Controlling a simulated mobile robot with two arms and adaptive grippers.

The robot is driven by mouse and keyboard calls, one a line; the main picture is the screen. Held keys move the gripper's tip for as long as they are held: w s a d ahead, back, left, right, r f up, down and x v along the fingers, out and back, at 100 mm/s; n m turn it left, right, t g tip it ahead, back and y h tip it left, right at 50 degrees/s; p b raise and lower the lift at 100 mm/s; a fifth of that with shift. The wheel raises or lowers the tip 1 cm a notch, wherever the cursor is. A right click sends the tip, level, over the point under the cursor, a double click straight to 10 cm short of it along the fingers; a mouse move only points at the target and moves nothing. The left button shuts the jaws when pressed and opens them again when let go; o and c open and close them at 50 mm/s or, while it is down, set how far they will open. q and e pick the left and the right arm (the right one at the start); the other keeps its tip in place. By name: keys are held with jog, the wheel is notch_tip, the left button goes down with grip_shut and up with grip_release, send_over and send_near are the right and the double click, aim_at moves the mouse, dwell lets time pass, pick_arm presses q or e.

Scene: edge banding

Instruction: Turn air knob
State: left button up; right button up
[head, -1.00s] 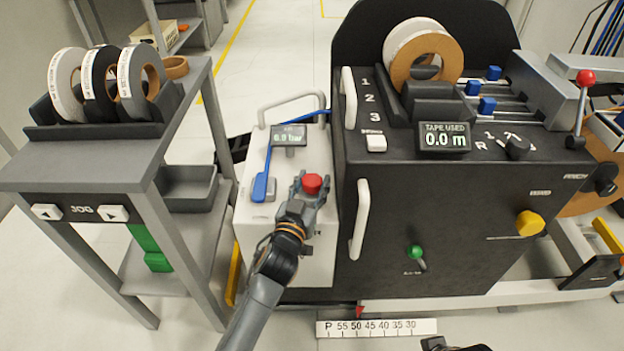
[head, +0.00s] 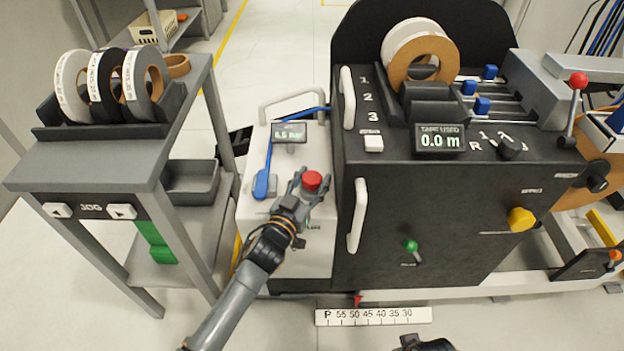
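The red air knob (head: 312,180) stands on top of the white air unit (head: 258,222), left of the black machine. The unit's small display (head: 289,132) appears to read 6.5 bar. My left gripper (head: 308,185) reaches in from below, with its fingers spread on either side of the knob. A gap shows between the left finger and the knob, and contact on the right side is unclear. A dark part of my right arm or gripper (head: 425,343) shows at the bottom edge, its fingers not distinguishable.
A blue lever (head: 261,185) and a metal handle (head: 291,103) are close to the knob on the unit. The black machine (head: 440,200) stands close on the right. A grey cart (head: 100,160) with tape rolls stands left.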

pick_arm(q)
jog(key=shift+o, duration=1)
jog(key=shift+s+a, duration=0.1)
jog(key=v, duration=1.1)
jog(key=shift+s, duration=0.35)
jog(key=shift+a, duration=0.1)
